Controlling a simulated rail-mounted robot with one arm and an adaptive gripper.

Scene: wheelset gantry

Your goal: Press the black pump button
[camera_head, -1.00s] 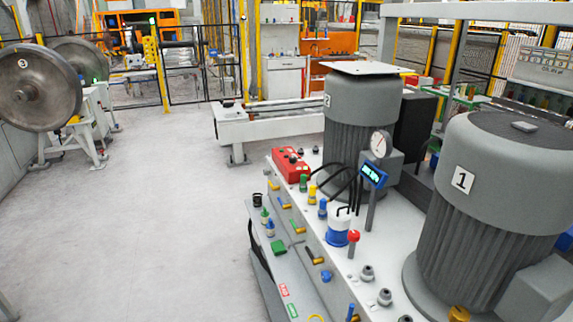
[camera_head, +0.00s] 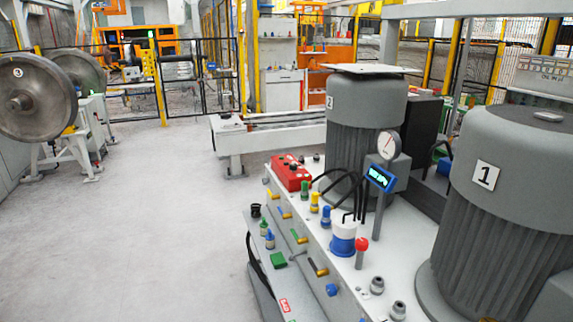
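A red control box (camera_head: 291,175) sits at the far left end of the grey pump bench (camera_head: 300,228). Small dark and red knobs show on its top, too small to tell apart. A separate black cylindrical part (camera_head: 255,210) stands on the lower ledge at the bench's left side. I cannot tell which of these is the black pump button. My gripper is not in view.
Two large grey motors, marked 2 (camera_head: 365,125) and 1 (camera_head: 505,190), stand on the bench. A gauge (camera_head: 388,145) with a blue display (camera_head: 380,178), coloured valves and black hoses rise between them. Open floor (camera_head: 150,220) lies left, near wheelsets (camera_head: 38,98).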

